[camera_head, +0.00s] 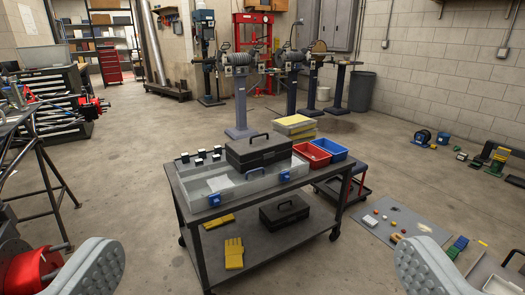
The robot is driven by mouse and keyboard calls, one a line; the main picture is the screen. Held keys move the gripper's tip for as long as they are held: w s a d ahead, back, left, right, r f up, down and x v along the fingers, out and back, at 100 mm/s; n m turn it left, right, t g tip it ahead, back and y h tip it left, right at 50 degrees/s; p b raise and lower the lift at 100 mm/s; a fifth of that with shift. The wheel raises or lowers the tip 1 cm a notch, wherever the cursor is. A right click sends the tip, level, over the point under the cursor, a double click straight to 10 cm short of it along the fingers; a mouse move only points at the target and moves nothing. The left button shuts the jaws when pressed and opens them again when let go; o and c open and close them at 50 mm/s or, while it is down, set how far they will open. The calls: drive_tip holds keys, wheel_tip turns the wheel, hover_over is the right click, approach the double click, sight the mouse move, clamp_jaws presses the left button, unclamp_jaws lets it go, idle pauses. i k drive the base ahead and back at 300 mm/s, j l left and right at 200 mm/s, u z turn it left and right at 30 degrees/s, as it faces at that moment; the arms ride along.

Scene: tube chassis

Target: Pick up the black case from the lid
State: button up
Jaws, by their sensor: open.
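The black case (259,151), with a handle on top, sits upright on the grey open-topped tray or lid (212,184) with blue latches, on top of the dark cart (217,213). A second black case (284,211) rests on the cart's lower shelf. My gripper (252,280) shows as two grey ribbed fingers at the lower left and lower right edges. They are wide apart with nothing between them. The gripper is apart from the case, nearer to the camera than the cart.
Red (312,153) and blue (329,148) bins stand right of the case, with yellow boxes (295,125) behind it. A grey mat (399,222) with small items lies on the floor at right. Floor left of the cart is clear.

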sight(246, 155)
drive_tip(key=i+j, duration=0.2)
drive_tip(key=i, duration=0.25)
drive_tip(key=i+j, duration=0.15)
drive_tip(key=i, duration=0.25)
drive_tip(key=i+j, duration=0.2)
drive_tip(key=i, duration=0.25)
drive_tip(key=i+j+z, duration=0.1)
drive_tip(key=i, duration=0.35)
drive_tip(key=i+j, duration=0.3)
drive_tip(key=i, duration=0.1)
